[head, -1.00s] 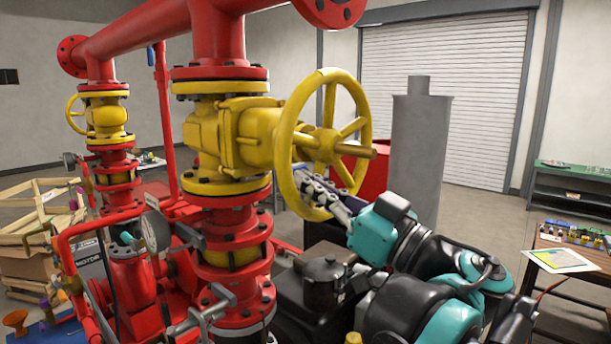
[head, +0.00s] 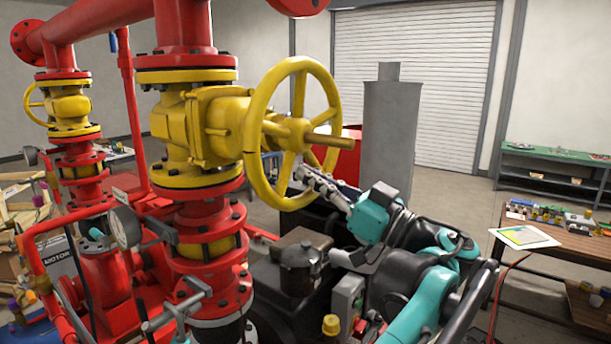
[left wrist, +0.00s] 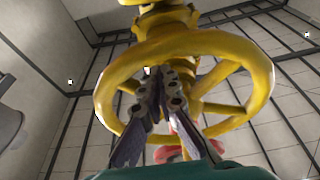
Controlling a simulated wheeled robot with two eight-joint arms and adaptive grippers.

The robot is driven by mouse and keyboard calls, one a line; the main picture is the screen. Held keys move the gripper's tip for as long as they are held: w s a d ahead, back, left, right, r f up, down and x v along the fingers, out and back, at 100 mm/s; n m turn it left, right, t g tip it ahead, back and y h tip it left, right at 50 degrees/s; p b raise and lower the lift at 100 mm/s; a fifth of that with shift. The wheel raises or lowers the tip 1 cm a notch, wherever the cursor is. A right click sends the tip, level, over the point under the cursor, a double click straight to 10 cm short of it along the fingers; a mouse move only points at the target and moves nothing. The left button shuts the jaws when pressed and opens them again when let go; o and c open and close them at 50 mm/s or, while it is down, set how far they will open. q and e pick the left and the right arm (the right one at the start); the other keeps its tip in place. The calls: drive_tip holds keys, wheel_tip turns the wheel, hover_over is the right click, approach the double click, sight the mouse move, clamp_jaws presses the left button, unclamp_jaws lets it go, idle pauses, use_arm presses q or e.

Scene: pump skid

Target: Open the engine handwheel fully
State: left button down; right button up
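The yellow engine handwheel (head: 331,90) is on a horizontal stem from the yellow valve body (head: 172,125) on the red pipe. My left gripper (head: 303,176) is at the wheel's lower right in the head view, its fingers pointing up and left towards the rim. In the left wrist view the handwheel (left wrist: 262,75) fills the middle, and my left gripper's fingertips (left wrist: 164,73) show against its opening. The tips are close together, with nothing seen between them. I cannot tell whether they touch the wheel. My right gripper is not in view.
A pressure gauge (head: 124,227) and a smaller yellow valve (head: 68,105) are at left. A wooden table (head: 560,245) is at right.

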use_arm(q)
drive_tip(key=v, duration=0.8)
drive_tip(key=shift+s+d+f, duration=0.15)
drive_tip(key=shift+s+d, duration=0.05)
drive_tip(key=shift+s, duration=0.2)
idle(0.3)
